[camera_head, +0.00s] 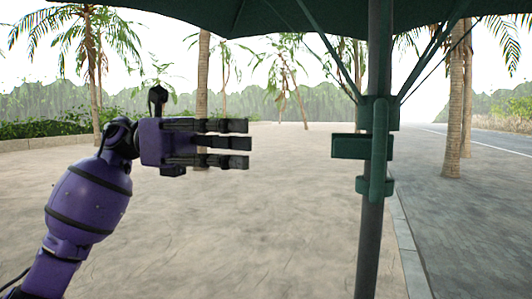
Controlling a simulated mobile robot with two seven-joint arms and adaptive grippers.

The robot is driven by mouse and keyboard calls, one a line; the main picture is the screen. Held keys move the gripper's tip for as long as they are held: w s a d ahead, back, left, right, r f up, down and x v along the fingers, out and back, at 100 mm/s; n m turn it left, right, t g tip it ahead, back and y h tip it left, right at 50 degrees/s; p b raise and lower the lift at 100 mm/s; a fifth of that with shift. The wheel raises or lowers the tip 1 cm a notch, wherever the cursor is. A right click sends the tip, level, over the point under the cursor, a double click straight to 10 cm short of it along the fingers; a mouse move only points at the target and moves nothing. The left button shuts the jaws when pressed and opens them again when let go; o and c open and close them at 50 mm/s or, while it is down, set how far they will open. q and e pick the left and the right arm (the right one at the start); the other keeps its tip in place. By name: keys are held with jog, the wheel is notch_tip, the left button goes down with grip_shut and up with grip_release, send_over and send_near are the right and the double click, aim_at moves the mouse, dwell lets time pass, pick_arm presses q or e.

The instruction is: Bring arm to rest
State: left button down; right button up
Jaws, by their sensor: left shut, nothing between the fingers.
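My left arm (88,200) is purple with dark bands and comes in from the lower left, raised in front of me. My left gripper (240,143) has dark fingers that point right and lie close together. It is shut with nothing between the fingers and touches nothing. My right arm and right gripper are not in view.
A grey umbrella pole (370,245) with green fittings (364,147) stands right of the gripper, apart from it. A dark green canopy (270,14) hangs overhead. Pale sandy ground (230,240) lies open below. Palm trunks (458,100) and a road (490,140) are farther off.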

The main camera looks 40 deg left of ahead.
pick_arm(q)
jog(key=shift+v, duration=0.9)
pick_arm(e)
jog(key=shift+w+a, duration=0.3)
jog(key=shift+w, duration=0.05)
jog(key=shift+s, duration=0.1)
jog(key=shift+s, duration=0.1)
